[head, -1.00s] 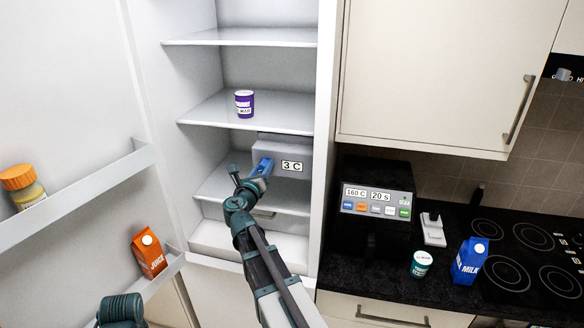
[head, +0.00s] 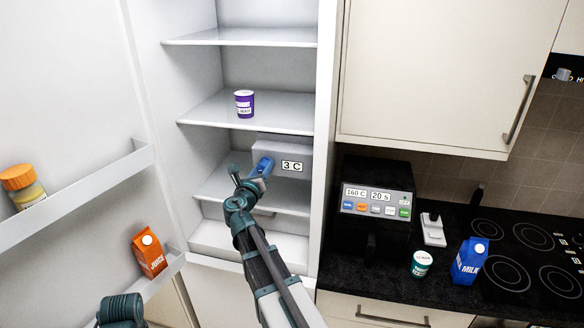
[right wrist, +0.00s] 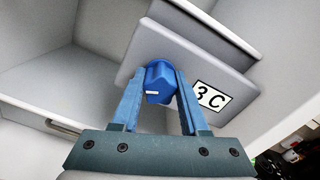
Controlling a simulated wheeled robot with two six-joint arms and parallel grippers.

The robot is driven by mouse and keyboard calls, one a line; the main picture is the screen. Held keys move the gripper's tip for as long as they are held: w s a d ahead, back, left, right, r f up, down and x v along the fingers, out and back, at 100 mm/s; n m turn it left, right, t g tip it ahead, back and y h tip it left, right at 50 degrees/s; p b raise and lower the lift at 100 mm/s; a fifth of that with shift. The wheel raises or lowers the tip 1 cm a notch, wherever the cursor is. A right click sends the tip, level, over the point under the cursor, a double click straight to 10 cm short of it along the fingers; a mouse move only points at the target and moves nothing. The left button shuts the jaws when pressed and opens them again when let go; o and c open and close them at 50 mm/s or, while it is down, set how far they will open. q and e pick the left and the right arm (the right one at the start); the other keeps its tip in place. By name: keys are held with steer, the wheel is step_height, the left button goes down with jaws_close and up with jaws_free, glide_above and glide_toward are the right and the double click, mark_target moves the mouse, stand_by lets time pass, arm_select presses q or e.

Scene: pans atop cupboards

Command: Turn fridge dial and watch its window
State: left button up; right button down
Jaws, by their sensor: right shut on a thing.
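The fridge (head: 170,60) stands open, with a grey control box (head: 300,148) under its middle shelf. The box's window (head: 292,166) reads "3 C"; it also shows, tilted, in the right wrist view (right wrist: 211,97). In the right wrist view the blue dial (right wrist: 158,82) sits on the box's face to the left of the window. My right gripper (right wrist: 160,90) is shut on the dial, one finger on each side. In the head view my right gripper (head: 262,168) hides most of the dial. My left arm shows only in part at the bottom left; its fingers are not visible.
A purple tub (head: 244,104) stands on the shelf above the box. A juice carton (head: 149,252) and an orange-lidded jar (head: 22,186) sit in the door racks at left. An oven panel (head: 376,201), teal tub (head: 421,264) and milk carton (head: 469,261) are at right.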

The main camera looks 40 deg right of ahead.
steer(key=c, duration=0.7)
jaws_free()
steer(key=shift+c, duration=0.2)
steer(key=shift+v, duration=3.05)
steer(key=shift+d, duration=0.1)
steer(key=o, duration=0.3)
steer(key=shift+s, duration=0.1)
